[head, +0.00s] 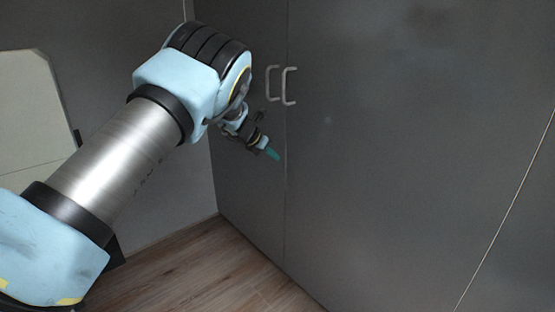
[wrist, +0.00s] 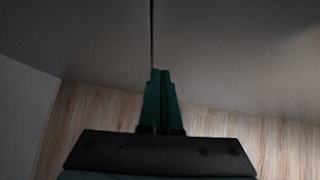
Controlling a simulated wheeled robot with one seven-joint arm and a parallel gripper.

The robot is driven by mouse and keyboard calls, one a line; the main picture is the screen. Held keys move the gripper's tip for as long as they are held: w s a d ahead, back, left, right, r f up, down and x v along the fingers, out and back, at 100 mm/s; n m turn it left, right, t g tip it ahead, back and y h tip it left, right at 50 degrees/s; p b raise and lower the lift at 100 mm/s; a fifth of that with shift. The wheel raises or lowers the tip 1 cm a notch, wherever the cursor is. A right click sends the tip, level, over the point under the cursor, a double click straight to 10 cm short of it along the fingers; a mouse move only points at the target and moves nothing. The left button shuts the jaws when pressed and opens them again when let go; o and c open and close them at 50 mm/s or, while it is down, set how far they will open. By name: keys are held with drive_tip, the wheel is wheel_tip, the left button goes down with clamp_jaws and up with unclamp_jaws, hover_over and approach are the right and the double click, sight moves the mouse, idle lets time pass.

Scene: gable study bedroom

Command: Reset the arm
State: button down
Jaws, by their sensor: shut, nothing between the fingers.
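My arm reaches from the lower left of the head view towards a dark grey cabinet. My gripper (head: 273,154) has green fingers and is in front of the cabinet doors, below the handles and close to the seam between the doors. In the wrist view my gripper (wrist: 160,74) shows its two green fingers together, shut and empty, pointing along the door seam. I cannot tell whether the fingertips touch the door.
The left cabinet door (head: 245,190) and right cabinet door (head: 390,170) look closed. Two handles, left (head: 272,83) and right (head: 290,86), stick out near the seam. A pale panel (head: 30,120) stands at the left. The wooden floor (head: 205,270) is clear where visible.

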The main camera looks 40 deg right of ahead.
drive_tip(key=v, duration=0.7)
drive_tip(key=shift+w+a, duration=0.15)
drive_tip(key=shift+w, duration=0.2)
